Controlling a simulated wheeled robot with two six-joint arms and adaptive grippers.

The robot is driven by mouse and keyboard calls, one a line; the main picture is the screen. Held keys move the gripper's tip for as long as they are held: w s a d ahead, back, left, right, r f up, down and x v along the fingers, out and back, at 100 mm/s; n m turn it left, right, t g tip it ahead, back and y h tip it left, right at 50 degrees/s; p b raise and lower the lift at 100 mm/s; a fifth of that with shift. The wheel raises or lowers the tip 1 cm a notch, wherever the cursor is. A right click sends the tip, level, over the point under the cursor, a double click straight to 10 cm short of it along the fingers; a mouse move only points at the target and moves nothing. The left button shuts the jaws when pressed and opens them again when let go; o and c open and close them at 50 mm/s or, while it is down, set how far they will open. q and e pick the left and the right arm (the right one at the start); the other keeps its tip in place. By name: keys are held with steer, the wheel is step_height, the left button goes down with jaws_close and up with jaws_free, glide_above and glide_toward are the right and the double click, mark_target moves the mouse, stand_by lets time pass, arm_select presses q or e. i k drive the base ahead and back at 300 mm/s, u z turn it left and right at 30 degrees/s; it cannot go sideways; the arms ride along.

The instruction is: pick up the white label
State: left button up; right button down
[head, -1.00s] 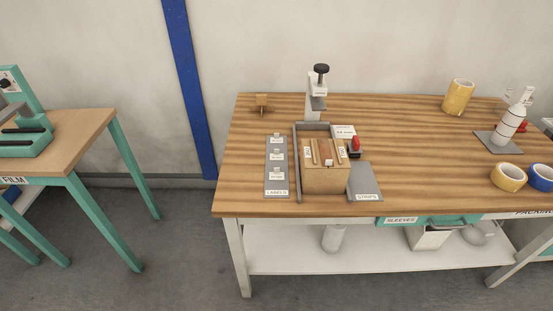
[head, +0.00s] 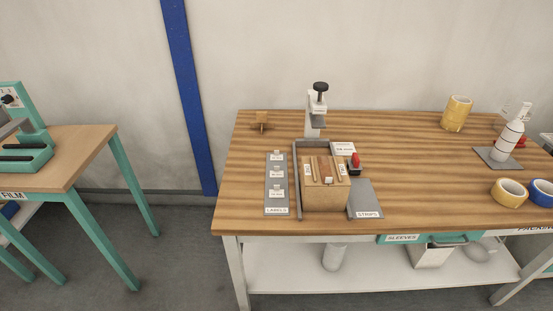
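Several small white labels lie in a column on a grey mat (head: 268,204) marked LABELS, on the wooden table. The far one (head: 276,156), the middle one (head: 276,173) and the near one (head: 276,192) each carry print too small to read. A larger white card (head: 343,148) lies behind the box, right of the grey holder. I cannot tell which one the task means. Neither of my grippers is in view.
A brown box (head: 325,198) sits in a grey holder (head: 298,185) right of the labels. A press (head: 317,108) stands behind it; a STRIPS plate (head: 365,197) lies to its right. Tape rolls (head: 509,191) and a bottle (head: 507,138) are further right. The mid-right tabletop (head: 420,170) is clear.

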mark_target(276, 192)
steer(key=z, duration=0.5)
steer(key=k, duration=0.6)
steer(key=z, duration=0.85)
steer(key=i, duration=1.65)
steer(key=u, duration=0.95)
